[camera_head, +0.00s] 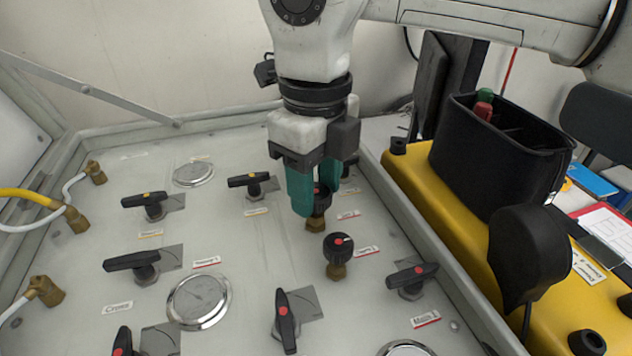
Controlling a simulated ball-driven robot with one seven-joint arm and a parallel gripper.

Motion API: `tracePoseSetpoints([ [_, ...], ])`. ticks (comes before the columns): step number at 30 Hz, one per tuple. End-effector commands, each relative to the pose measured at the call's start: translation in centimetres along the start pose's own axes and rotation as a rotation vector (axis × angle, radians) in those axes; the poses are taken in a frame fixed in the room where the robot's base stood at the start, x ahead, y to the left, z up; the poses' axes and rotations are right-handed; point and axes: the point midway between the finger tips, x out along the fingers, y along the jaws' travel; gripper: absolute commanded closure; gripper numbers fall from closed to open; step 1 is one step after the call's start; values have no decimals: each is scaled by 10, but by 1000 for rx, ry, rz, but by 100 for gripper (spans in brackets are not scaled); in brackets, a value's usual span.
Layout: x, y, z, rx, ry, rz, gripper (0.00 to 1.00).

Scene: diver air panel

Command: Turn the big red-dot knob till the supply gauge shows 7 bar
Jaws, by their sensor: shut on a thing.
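My gripper (322,196), with teal fingers, points down and is shut on a black round knob (318,196) with a red dot, on a brass stem at the panel's upper right. The fingers hide part of this knob. A second black round knob (338,246) with a red dot stands free just below it. Round gauges sit on the panel: one at the back (193,174), one at middle left (198,301), and one cut off at the bottom edge (405,349). Their needles and scales are too small to read, and I cannot tell which is the supply gauge.
Several black lever handles stand on the panel, some yellow-dotted (150,199), some red-dotted (285,320). Brass fittings with hoses (73,218) are at left. A raised metal rim borders the panel. A yellow case (430,205) with a black bin (500,155) stands at right.

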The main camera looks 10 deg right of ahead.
Motion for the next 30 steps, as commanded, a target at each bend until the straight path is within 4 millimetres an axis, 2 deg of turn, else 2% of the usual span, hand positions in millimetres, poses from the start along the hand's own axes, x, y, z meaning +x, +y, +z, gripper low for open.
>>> tracePoseSetpoints([
  [12,-1,0,0,51,-1,0,85],
  [13,-1,0,0,51,-2,0,52],
  [18,0,0,0,50,-1,0,36],
  [21,0,0,0,49,-1,0,29],
  [30,-6,0,0,49,-1,-1,29],
])
